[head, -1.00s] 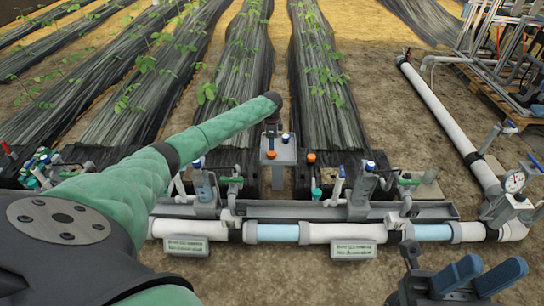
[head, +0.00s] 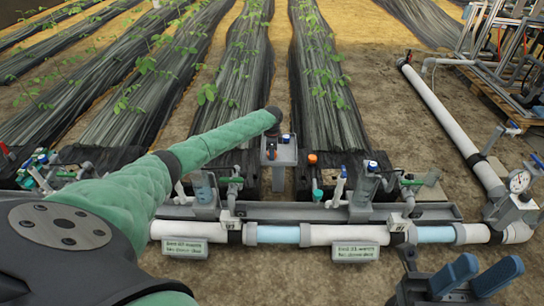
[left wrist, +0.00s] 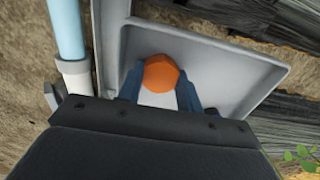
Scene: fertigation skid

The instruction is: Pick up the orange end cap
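The orange end cap (left wrist: 161,73) sits in a pale grey tray (left wrist: 225,62) in the left wrist view. The two blue fingers of my left gripper (left wrist: 161,88) stand on either side of it, close to its sides. I see no clear grip on it. In the head view, my left arm reaches down to the tray (head: 284,157) at the centre, and its hand hides most of the cap there. My right gripper (head: 466,276) is at the lower right, its two blue fingers apart and nothing between them.
Another orange-topped item (head: 312,159) stands just right of the tray. A white and light-blue pipe (head: 330,234) runs across in front, with valves and a grey trough (head: 290,211) behind it. A pressure gauge (head: 519,181) stands at the right. Bare soil lies in front.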

